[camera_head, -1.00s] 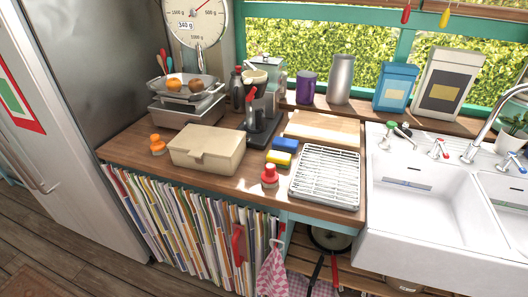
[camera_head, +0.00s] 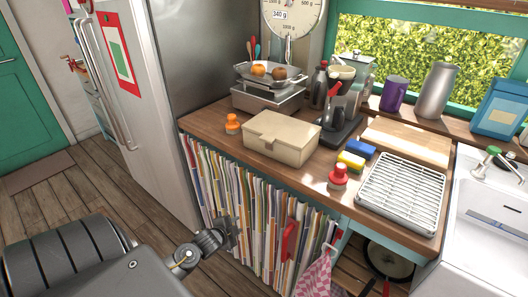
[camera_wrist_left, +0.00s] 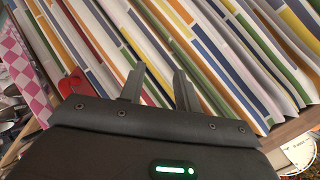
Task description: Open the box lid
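The box (camera_head: 282,138) is beige, with its lid (camera_head: 284,128) down, and stands on the wooden counter left of the middle. My left gripper (camera_head: 228,234) is low in front of the striped curtain, below the counter edge and well below the box, touching neither lid nor box. In the left wrist view the two fingers of my left gripper (camera_wrist_left: 157,76) stand apart with nothing between them, facing the curtain (camera_wrist_left: 215,45). The box is not visible in that view. My right gripper is in neither view.
An orange-topped shaker (camera_head: 232,124) stands left of the box, a scale (camera_head: 268,97) and a coffee machine (camera_head: 338,118) behind it. Sponges (camera_head: 352,160), a red-topped shaker (camera_head: 338,178) and a drying rack (camera_head: 402,192) are to the right. A red handle (camera_head: 289,240) hangs before the curtain.

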